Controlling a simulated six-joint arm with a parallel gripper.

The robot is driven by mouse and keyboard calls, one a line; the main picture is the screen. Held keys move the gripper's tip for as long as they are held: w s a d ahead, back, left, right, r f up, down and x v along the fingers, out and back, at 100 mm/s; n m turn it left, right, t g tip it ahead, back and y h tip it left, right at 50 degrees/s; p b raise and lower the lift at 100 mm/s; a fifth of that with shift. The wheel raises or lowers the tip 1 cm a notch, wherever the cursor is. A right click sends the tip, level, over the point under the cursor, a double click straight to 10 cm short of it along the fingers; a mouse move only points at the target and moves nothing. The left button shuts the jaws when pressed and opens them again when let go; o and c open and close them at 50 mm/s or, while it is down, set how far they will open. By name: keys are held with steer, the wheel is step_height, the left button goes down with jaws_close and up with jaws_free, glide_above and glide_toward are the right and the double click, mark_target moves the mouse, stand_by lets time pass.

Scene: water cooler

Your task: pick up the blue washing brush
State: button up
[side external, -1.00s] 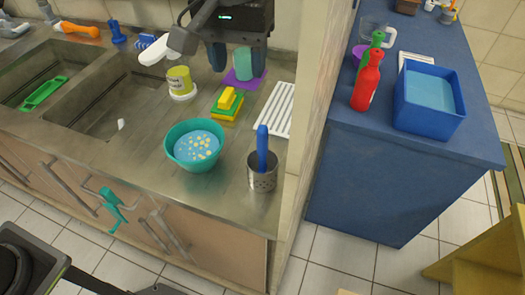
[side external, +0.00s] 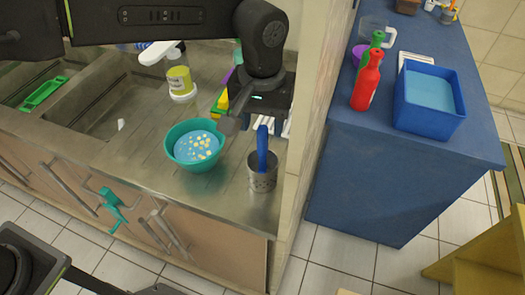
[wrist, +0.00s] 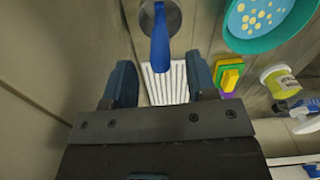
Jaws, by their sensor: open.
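A blue-handled brush (side external: 262,148) stands upright in a perforated metal cup (side external: 262,180) near the front right of the counter, its head hidden inside the cup. In the wrist view the blue handle (wrist: 160,45) points down the picture from the cup (wrist: 172,14). My gripper (wrist: 161,75) is open and empty. Its two dark blue fingers lie on either side of the line of the handle, with the handle's end just ahead of the gap. In the side view my gripper (side external: 260,105) is just behind the brush, its fingers mostly hidden.
A teal bowl (side external: 185,157) of soapy water stands left of the cup. A white rack (wrist: 165,88) lies below my gripper, with a sponge stack (wrist: 228,75) beside it. A yellow tub (side external: 180,82) stands farther back. A wall (side external: 318,110) rises close on the right.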

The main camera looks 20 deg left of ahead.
mark_target(263, 156)
steer(key=shift+w+f, duration=0.1)
steer(key=shift+f, duration=1.9)
steer(key=shift+c, duration=0.5)
jaws_close()
